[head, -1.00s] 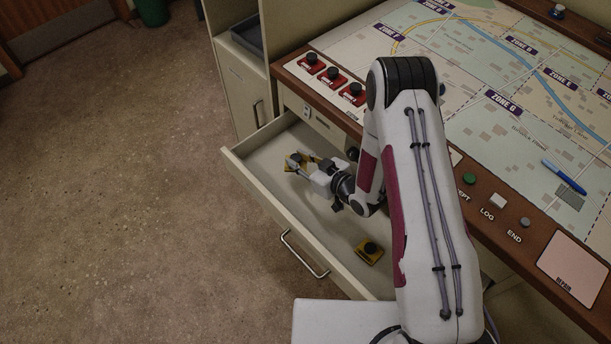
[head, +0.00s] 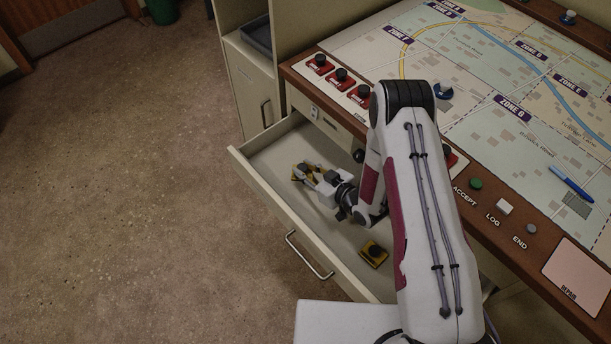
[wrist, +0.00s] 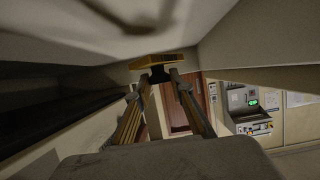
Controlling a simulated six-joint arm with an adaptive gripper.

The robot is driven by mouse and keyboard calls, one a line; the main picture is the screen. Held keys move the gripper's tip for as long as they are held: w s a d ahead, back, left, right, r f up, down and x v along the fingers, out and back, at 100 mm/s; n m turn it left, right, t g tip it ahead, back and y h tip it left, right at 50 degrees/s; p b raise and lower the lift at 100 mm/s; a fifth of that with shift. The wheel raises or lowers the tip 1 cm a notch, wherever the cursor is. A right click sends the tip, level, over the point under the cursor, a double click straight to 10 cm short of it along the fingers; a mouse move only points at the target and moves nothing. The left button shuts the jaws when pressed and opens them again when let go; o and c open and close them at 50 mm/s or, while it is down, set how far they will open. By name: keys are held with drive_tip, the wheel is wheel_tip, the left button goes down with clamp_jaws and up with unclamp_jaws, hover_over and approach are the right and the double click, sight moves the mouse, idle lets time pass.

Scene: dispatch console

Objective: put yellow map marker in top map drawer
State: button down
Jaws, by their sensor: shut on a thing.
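A yellow map marker (head: 298,174) with a dark knob is at the tip of my gripper (head: 307,172), inside the open top map drawer (head: 268,189). My gripper is shut on it. The wrist view shows the marker's yellow plate (wrist: 160,62) nearly edge-on, with its dark knob between the two fingertips (wrist: 158,75). I cannot tell whether the plate touches the drawer floor. A second yellow map marker (head: 373,254) sits on the drawer floor nearer the front right, apart from my gripper.
The desk edge (head: 340,110) overhangs the drawer's right side. Several red markers (head: 340,78) stand on the desktop, beside the map (head: 480,70). The drawer handle (head: 309,258) faces the open floor at left. A blue pen (head: 570,184) lies on the map.

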drive_tip(key=shift+f, duration=1.85)
drive_tip(key=shift+f, duration=0.15)
drive_tip(key=c, duration=1.8)
unclamp_jaws()
drive_tip(key=shift+o, duration=0.2)
drive_tip(key=shift+r, duration=0.2)
drive_tip(key=shift+v, duration=6)
drive_tip(key=shift+f, duration=0.15)
